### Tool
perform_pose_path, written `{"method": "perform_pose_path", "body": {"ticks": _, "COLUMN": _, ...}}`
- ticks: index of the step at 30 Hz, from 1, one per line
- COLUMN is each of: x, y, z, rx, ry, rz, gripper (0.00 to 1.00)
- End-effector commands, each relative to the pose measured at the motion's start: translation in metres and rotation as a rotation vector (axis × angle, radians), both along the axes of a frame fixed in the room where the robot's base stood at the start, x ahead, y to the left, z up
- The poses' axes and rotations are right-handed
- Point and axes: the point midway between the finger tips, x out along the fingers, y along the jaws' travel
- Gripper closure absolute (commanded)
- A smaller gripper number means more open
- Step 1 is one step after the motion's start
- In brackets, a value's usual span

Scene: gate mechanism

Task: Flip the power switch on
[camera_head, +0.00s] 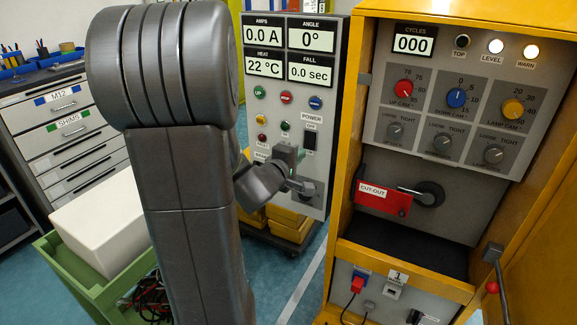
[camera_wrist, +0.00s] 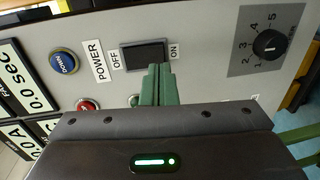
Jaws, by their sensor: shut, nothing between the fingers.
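The power switch (camera_head: 310,139) is a black rocker on a grey control panel, below the POWER label. In the wrist view the switch (camera_wrist: 143,54) lies between the OFF label on the left and the ON label on the right. My gripper (camera_wrist: 158,72) has green fingers, shut together and empty. Their tips overlap the lower edge of the switch in the wrist view, right of its middle, on the ON side. I cannot tell whether they touch it or which way the rocker is tilted. In the head view my gripper (camera_head: 291,152) is just left of and below the switch.
A blue DOWN button (camera_wrist: 63,62), a red button (camera_wrist: 87,104) and a rotary knob (camera_wrist: 269,43) surround the switch. The panel displays (camera_head: 290,52) read 0.0 A, 0°, 22 °C and 0.0 sec. A yellow cabinet (camera_head: 345,110) stands close on the right.

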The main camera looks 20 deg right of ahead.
Motion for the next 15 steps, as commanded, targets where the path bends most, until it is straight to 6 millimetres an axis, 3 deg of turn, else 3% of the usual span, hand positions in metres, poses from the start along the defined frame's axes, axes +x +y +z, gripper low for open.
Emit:
{"method": "perform_pose_path", "body": {"ticks": 6, "x": 0.017, "y": -0.02, "z": -0.004, "rx": 0.0, "ry": 0.0, "rz": 0.0, "gripper": 1.0}}
{"method": "perform_pose_path", "body": {"ticks": 15, "x": 0.021, "y": -0.024, "z": -0.004, "rx": -0.001, "ry": 0.0, "rz": 0.001, "gripper": 1.0}}
